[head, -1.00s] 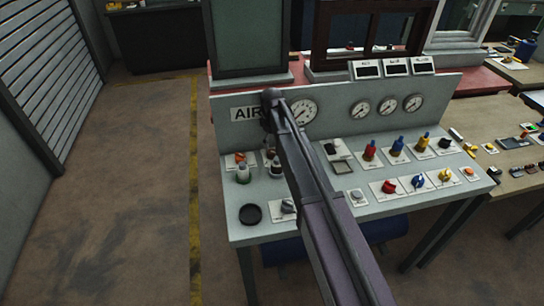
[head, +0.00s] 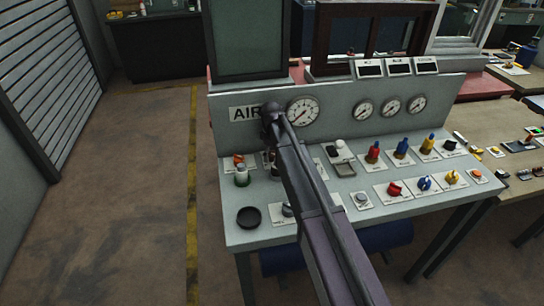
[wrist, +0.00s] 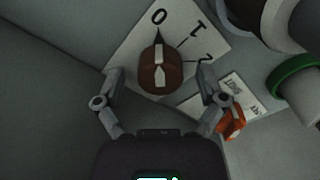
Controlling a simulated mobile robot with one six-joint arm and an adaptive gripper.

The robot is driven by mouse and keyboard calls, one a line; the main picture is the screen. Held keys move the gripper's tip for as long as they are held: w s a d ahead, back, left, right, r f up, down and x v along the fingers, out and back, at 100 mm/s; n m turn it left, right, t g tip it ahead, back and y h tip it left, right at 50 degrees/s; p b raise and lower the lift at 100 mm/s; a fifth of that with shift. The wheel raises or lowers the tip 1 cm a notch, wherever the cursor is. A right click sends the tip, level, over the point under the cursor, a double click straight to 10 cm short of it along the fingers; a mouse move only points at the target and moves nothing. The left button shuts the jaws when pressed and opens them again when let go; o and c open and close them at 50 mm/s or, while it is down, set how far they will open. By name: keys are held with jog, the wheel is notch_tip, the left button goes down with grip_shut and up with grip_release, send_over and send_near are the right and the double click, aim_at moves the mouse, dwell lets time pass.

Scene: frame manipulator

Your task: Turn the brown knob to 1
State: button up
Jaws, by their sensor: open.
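The brown knob (wrist: 160,70) sits on a white plate (wrist: 130,50) marked 0, 1 and 2 in the wrist view. Its pale stripe lines up toward the 0 at the top of the picture; the 1 is to the right of that. My gripper (wrist: 159,78) is open, with one finger to the left of the knob and one to the right. A gap shows between each fingertip and the knob. In the head view my arm hides the knob and the gripper.
In the wrist view an orange part (wrist: 234,122) is close to the right finger, and a green-ringed cylinder (wrist: 292,75) stands farther right. In the head view the grey panel (head: 232,228) carries several other knobs, including a red one (head: 394,188), and a black round part (head: 249,217).

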jog(key=c, duration=1.1)
jog(key=shift+c, duration=0.2)
jog(key=shift+m, duration=0.3)
jog(key=m, duration=0.4)
jog(key=shift+m, duration=2.2)
jog(key=shift+s, duration=0.1)
